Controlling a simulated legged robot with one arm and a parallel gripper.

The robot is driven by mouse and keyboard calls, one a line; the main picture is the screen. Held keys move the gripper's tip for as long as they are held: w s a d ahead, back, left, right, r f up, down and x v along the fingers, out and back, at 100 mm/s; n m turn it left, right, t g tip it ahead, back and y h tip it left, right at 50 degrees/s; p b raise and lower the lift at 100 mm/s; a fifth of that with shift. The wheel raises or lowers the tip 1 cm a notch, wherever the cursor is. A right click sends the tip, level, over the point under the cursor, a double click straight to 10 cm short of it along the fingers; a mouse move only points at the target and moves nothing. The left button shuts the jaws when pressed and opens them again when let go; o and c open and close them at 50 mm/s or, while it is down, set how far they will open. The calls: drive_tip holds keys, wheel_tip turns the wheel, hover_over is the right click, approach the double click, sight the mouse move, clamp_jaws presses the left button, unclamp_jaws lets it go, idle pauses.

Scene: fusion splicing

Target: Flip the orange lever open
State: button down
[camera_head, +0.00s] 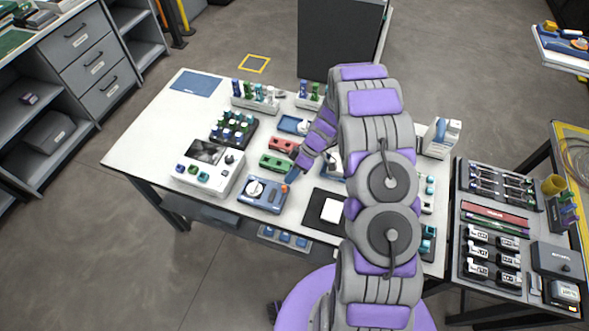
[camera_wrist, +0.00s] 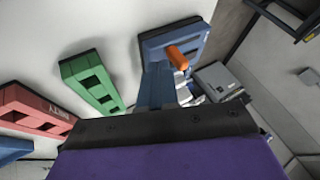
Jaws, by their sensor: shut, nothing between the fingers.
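The blue device (camera_head: 260,196) with a white round dial sits near the front edge of the white table in the head view. It also shows at the top of the wrist view (camera_wrist: 202,32). The orange lever (camera_wrist: 178,57) sticks out from it in the wrist view, beside my fingertips. My gripper (camera_wrist: 156,72) is shut and empty, its blue fingers reaching to the device just left of the lever. In the head view, my gripper (camera_head: 291,177) is at the device's upper right corner. I cannot tell whether the fingers touch the lever.
A green block (camera_head: 276,163) and a red block (camera_head: 281,145) with slots lie behind the device. A white instrument (camera_head: 207,172) with a dark screen stands to its left. A black mat with a white pad (camera_head: 331,210) lies to the right. My arm hides part of the table.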

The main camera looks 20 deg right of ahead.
sight(284, 189)
drive_tip(key=shift+s+a, duration=0.15)
drive_tip(key=shift+s, duration=0.15)
drive_tip(key=s+a+b, duration=0.2)
drive_tip(key=s, duration=0.1)
drive_tip(key=shift+f, duration=0.15)
drive_tip(key=shift+s+a, duration=0.5)
